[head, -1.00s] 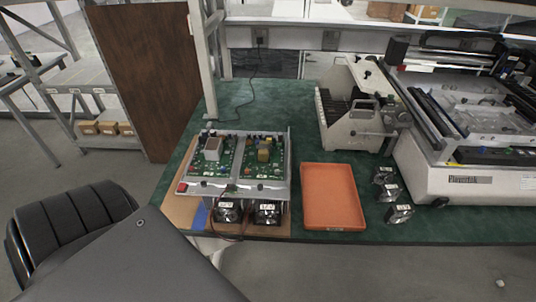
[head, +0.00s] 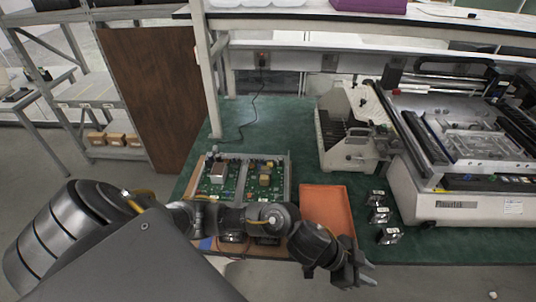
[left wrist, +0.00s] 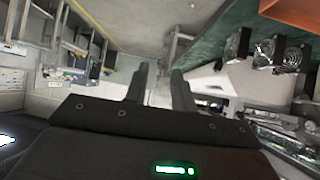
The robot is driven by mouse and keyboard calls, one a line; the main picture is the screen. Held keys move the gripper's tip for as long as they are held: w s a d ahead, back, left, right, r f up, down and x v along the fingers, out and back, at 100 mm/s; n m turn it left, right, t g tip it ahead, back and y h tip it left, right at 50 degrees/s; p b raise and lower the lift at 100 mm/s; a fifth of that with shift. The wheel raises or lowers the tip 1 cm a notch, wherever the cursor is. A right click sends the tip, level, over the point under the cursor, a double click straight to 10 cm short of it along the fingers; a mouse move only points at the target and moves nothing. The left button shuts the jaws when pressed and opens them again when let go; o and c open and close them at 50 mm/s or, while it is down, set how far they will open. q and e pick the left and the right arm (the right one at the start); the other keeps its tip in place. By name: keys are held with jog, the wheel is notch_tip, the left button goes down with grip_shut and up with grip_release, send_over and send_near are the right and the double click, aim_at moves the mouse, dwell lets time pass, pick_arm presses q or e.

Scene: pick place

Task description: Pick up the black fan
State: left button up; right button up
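Three small black fans with pale labels stand in a column on the green table right of the orange tray: a far one (head: 375,197), a middle one (head: 380,215) and a near one (head: 389,236). They also show at the upper right of the left wrist view, one of them a round-faced fan (left wrist: 292,56). Two more fans sit under the front of the circuit-board unit (head: 240,180), mostly hidden by my left arm. My left gripper (head: 364,272) is at the table's front edge, in front of the near fan and apart from it. Its fingers (left wrist: 160,85) are apart and empty. My right gripper is out of view.
The orange tray (head: 326,205) lies between the circuit-board unit and the loose fans; my left arm crosses its near corner. A large white machine (head: 460,200) stands at the right, and a smaller beige device (head: 345,140) behind the fans.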

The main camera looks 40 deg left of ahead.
pick_arm(q)
jog(key=s+a+g+y, duration=0.1)
jog(key=a+g+y, duration=0.1)
jog(key=a, duration=0.7)
jog(key=s+a+g+y, duration=0.1)
jog(key=a+y, duration=0.3)
jog(key=a, duration=0.6)
jog(key=s+a+f+n+g+y, duration=0.1)
jog(key=a+g+y, duration=0.1)
jog(key=a, duration=0.8)
jog(key=shift+s+g+y+p, duration=0.3)
jog(key=shift+y+p, duration=0.05)
jog(key=shift+y, duration=0.25)
jog(key=shift+d+f, duration=0.1)
jog(key=shift+f, duration=0.6)
jog(key=shift+w+f+b, duration=0.15)
jog(key=shift+f+b, duration=0.15)
jog(key=shift+f, duration=2.1)
jog(key=shift+c, duration=0.3)
